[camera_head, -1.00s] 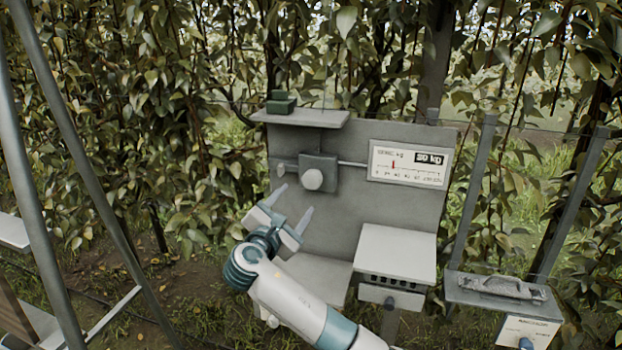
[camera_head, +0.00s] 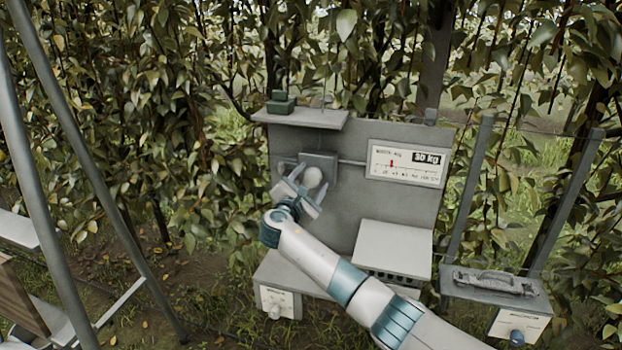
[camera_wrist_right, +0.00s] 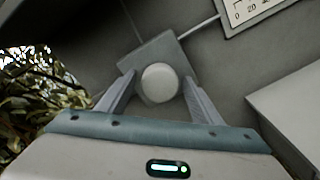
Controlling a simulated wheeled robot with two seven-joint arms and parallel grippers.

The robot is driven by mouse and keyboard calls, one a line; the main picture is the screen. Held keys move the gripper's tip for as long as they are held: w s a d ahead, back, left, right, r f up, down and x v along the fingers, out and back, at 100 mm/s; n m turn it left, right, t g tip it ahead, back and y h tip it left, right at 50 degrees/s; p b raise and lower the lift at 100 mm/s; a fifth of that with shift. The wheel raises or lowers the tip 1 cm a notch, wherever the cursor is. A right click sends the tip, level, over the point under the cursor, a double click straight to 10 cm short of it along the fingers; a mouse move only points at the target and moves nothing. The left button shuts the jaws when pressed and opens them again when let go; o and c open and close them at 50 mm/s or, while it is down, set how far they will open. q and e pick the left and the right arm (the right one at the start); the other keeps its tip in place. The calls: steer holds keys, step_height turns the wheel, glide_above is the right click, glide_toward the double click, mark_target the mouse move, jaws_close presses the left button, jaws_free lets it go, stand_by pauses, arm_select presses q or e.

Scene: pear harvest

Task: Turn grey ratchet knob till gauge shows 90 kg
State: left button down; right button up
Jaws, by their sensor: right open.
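The round light-grey knob (camera_head: 313,177) sits on a square grey box (camera_head: 320,160) on the upright grey panel. The gauge (camera_head: 406,163) is a white plate to its right, with a red pointer near the low part of the scale and a dark readout that looks like 30 kg. My right gripper (camera_head: 309,185) is open at the knob, with one finger to each side of it. In the right wrist view the knob (camera_wrist_right: 159,83) lies between the open fingers (camera_wrist_right: 158,90); whether they touch it I cannot tell. My left gripper is not in view.
A shelf (camera_head: 300,119) with a small green block (camera_head: 280,103) juts out above the knob. A pale box (camera_head: 393,248) stands lower right of it. Farther right is a tray (camera_head: 497,293) with a grey object (camera_head: 494,283). Wires and leafy hedge lie behind.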

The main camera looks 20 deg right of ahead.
steer(key=shift+c, duration=0.4)
steer(key=c, duration=1)
